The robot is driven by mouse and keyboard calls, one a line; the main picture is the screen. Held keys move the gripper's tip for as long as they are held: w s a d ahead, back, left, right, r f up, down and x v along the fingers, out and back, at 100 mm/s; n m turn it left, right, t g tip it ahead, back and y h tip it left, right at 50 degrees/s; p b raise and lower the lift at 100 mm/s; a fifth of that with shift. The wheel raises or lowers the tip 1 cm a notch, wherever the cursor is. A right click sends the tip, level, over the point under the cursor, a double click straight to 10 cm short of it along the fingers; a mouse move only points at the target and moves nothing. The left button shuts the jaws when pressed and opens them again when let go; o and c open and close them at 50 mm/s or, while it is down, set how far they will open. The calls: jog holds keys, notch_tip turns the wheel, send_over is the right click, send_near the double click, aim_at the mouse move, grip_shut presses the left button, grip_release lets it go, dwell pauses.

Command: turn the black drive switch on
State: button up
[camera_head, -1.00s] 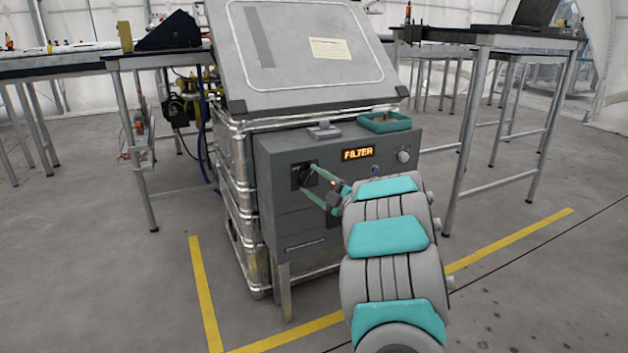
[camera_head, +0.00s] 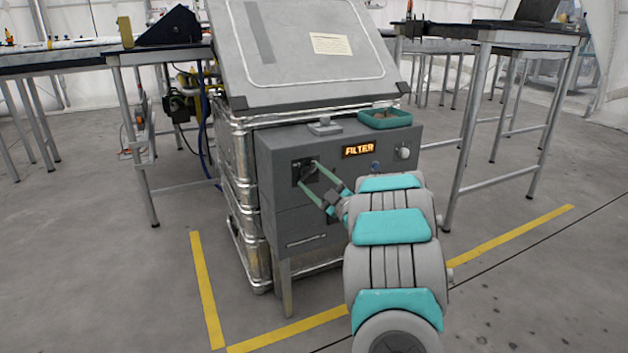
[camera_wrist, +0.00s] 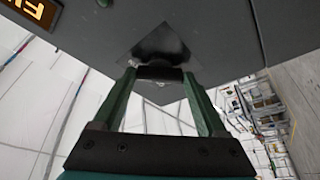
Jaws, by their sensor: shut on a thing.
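The black drive switch (camera_head: 307,173) sits on a dark square plate at the left of the grey control box's front (camera_head: 285,215). My gripper (camera_head: 308,174) is at the switch, one green finger above and one below it. In the wrist view the switch (camera_wrist: 160,73) shows as a dark bar between the fingertips of my gripper (camera_wrist: 160,76), in front of the dark plate (camera_wrist: 160,45). The gripper is shut on it. The fingers partly hide the switch in the head view, and its exact angle is hard to tell.
A teal tray (camera_head: 385,118) and a small grey block (camera_head: 325,128) are on top. Tables stand on both sides. Yellow lines (camera_head: 205,290) mark the floor.

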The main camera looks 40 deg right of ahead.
jog(key=shift+f, duration=0.1)
jog(key=o, duration=1.3)
jog(key=v, duration=0.7)
jog(key=shift+s, duration=0.4)
